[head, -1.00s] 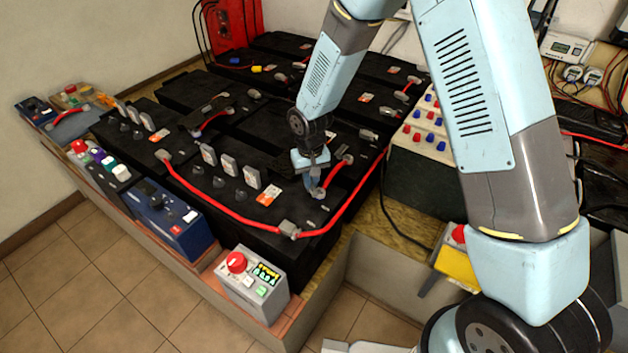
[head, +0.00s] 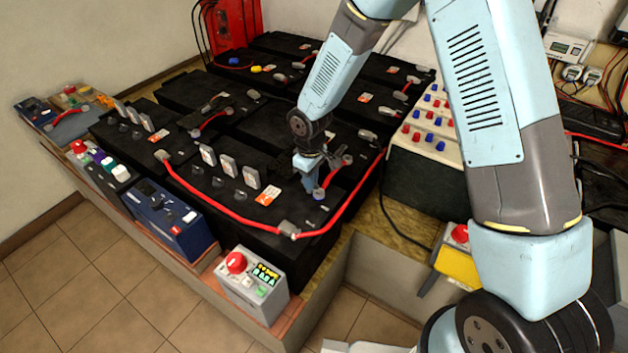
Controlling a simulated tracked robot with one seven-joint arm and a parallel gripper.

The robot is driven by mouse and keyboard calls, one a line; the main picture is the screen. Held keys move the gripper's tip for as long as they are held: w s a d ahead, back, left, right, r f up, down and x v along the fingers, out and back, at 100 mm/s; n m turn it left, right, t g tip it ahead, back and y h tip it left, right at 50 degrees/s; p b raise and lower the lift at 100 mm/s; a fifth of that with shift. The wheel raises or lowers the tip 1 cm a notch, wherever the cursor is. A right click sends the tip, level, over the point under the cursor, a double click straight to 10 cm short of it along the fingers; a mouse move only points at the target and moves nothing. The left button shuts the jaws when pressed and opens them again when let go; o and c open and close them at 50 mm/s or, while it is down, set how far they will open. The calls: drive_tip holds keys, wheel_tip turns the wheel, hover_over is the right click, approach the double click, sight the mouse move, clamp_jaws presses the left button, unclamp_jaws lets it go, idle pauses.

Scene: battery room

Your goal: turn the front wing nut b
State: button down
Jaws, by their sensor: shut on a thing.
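My gripper (head: 315,188) points down at the right end of the front black battery (head: 225,205), by a cable terminal. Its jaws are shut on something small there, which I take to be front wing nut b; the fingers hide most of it. A bit of grey metal and blue shows at the fingertips. A short red cable (head: 335,172) leads from just beside the gripper to a terminal (head: 347,160) behind it.
A long red cable (head: 225,213) loops along the front batteries close to the gripper. Upright grey tabs (head: 229,165) and an orange-white label (head: 267,195) sit to its left. A box with red and blue knobs (head: 425,136) stands right. A grey control box with a red button (head: 236,262) stands in front.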

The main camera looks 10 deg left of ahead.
drive_tip(key=shift+s+a, duration=0.3)
drive_tip(key=c, duration=1.5)
unclamp_jaws()
drive_tip(key=o, duration=0.3)
drive_tip(key=shift+w, duration=0.1)
drive_tip(key=shift+o, duration=0.2)
drive_tip(key=shift+d, duration=0.1)
wheel_tip(320, 180, up, 14)
drive_tip(key=shift+f, duration=0.15)
drive_tip(key=shift+w, duration=0.1)
